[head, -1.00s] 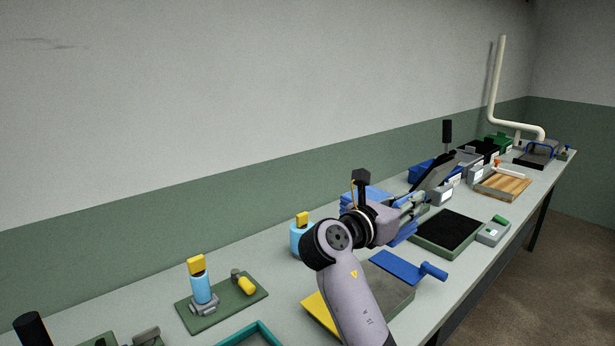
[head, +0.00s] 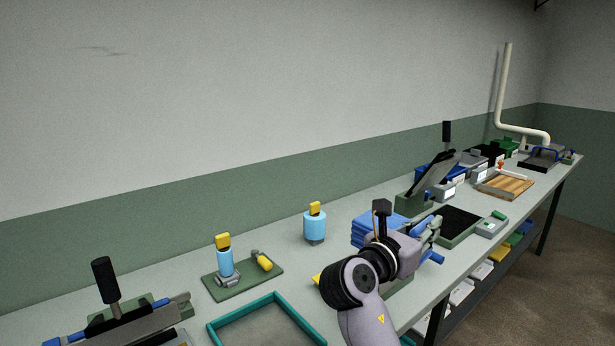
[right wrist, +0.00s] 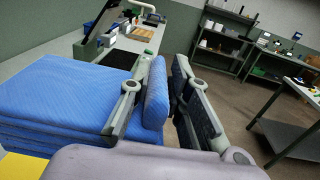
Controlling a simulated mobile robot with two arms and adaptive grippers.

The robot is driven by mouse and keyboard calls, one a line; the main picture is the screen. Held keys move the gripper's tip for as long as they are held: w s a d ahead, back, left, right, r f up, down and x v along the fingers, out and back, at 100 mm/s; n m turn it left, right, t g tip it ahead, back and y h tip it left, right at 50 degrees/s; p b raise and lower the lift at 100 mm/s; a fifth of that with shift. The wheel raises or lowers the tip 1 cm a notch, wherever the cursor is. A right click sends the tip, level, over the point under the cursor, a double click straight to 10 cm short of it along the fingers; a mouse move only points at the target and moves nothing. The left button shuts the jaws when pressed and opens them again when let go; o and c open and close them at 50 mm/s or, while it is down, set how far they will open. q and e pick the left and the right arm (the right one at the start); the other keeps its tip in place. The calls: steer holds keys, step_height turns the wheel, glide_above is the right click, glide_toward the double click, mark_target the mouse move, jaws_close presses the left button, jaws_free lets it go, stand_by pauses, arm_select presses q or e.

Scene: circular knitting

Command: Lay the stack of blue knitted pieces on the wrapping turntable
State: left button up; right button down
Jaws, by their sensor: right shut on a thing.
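The stack of blue knitted pieces (head: 375,232) is at my right gripper (head: 428,232), which is shut on it. In the right wrist view the stack (right wrist: 60,95) fills the left side, level, with the gripper fingers (right wrist: 165,105) at its right edge. Below it is a low grey plate with a yellow part (head: 317,279) and a blue handle (head: 433,257); it looks like the wrapping turntable, mostly hidden by my arm. A yellow corner (right wrist: 20,166) shows under the stack in the wrist view. I cannot tell whether the stack touches it. My left gripper is not in view.
On the bench, a light-blue bottle with a yellow top (head: 314,225) stands left of the stack. A black-topped green tray (head: 458,226) and a tilted press (head: 435,178) stand beyond it. A teal-rimmed tray (head: 265,318) is nearer, at lower left.

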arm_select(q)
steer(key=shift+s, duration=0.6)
arm_select(e)
steer(key=s+a+f+n+t+y, duration=0.1)
steer(key=s+f+n+t+y, duration=0.2)
steer(key=s+f+y, duration=0.3)
steer(key=s+a+f+n+t+y, duration=0.2)
steer(key=s+f+n+y, duration=0.4)
steer(key=s+f, duration=0.8)
steer(key=s+y, duration=0.1)
steer(key=s, duration=0.5)
steer(key=shift+f+t, duration=0.4)
steer(key=shift+s, duration=0.1)
